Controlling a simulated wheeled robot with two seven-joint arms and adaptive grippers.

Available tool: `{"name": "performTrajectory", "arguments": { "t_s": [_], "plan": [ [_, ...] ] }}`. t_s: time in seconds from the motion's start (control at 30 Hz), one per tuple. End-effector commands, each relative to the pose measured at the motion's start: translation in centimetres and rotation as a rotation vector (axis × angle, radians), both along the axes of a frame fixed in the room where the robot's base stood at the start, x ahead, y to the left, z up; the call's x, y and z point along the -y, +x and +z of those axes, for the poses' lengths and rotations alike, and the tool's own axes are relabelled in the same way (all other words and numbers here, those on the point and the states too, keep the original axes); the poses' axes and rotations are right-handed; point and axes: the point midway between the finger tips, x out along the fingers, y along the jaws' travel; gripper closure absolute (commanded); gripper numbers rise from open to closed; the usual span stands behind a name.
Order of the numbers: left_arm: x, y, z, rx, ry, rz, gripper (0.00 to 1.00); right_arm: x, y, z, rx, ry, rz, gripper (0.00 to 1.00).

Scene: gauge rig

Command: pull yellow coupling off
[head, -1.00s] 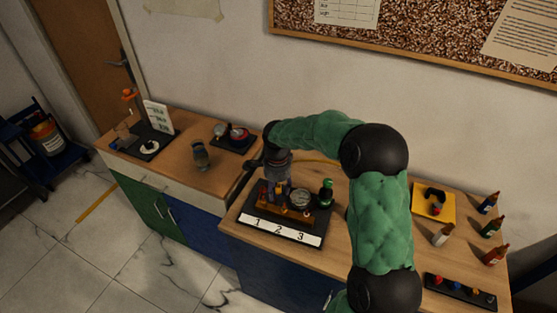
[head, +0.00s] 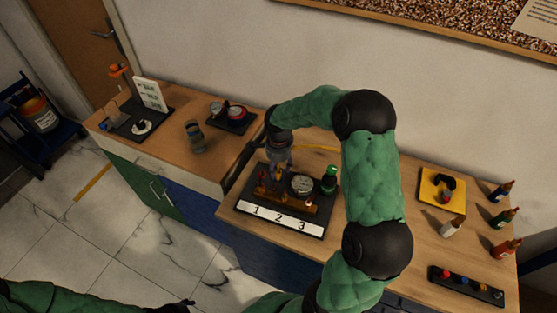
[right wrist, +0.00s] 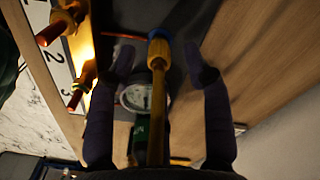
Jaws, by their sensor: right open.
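My right gripper (head: 281,172) points down at the manifold rig (head: 268,202) beside the round gauge (head: 302,184). In the right wrist view the open fingers (right wrist: 160,75) stand on either side of a yellow coupling (right wrist: 158,52) with a blue ring at its far end. A brownish-yellow stem runs from it toward the palm. Gaps show between it and both fingers. In the head view my gripper largely hides the coupling. My left gripper (head: 183,304) is a small dark shape at the bottom edge, away from the rig; its jaws cannot be made out.
A strip marked 1 2 3 (head: 280,219) runs along the rig's front. A green fitting (head: 329,179) stands right of the gauge. A glass jar (head: 194,137) stands on the left counter.

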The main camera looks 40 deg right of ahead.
Motion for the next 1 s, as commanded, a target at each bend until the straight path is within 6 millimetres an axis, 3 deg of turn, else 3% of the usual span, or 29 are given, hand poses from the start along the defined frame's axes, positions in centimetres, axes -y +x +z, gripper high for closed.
{"name": "performTrajectory", "arguments": {
  "t_s": [0.23, 0.63, 0.67, 0.83, 0.93, 0.97, 1.0],
  "plan": [
    [0.0, 0.0, -0.5, 0.000, 0.000, 0.000, 0.44, 0.0, 0.0, -2.8, -0.001, -0.001, 0.001, 0.50],
    [0.0, 0.0, -0.5, 0.000, 0.000, 0.000, 0.44, 0.0, 0.0, -3.4, 0.000, 0.000, 0.001, 0.50],
    [0.0, 0.0, -0.5, 0.000, 0.000, 0.000, 0.44, 0.0, 0.0, -3.4, 0.000, 0.000, 0.001, 0.53],
    [0.0, 0.0, -0.5, 0.000, 0.000, 0.000, 0.44, 0.0, 0.0, -3.4, 0.000, 0.000, 0.001, 1.00],
    [0.0, 0.0, -0.5, 0.000, 0.000, 0.000, 0.44, 0.0, 0.0, -3.4, 0.000, 0.000, 0.001, 1.00],
    [0.0, 0.0, -0.5, 0.000, 0.000, 0.000, 0.44, 0.0, 0.0, -3.4, 0.000, 0.000, 0.001, 0.84],
    [0.0, 0.0, -0.5, 0.000, 0.000, 0.000, 0.44, 0.0, 0.0, -3.4, 0.000, 0.000, 0.001, 0.95]
  ]
}}
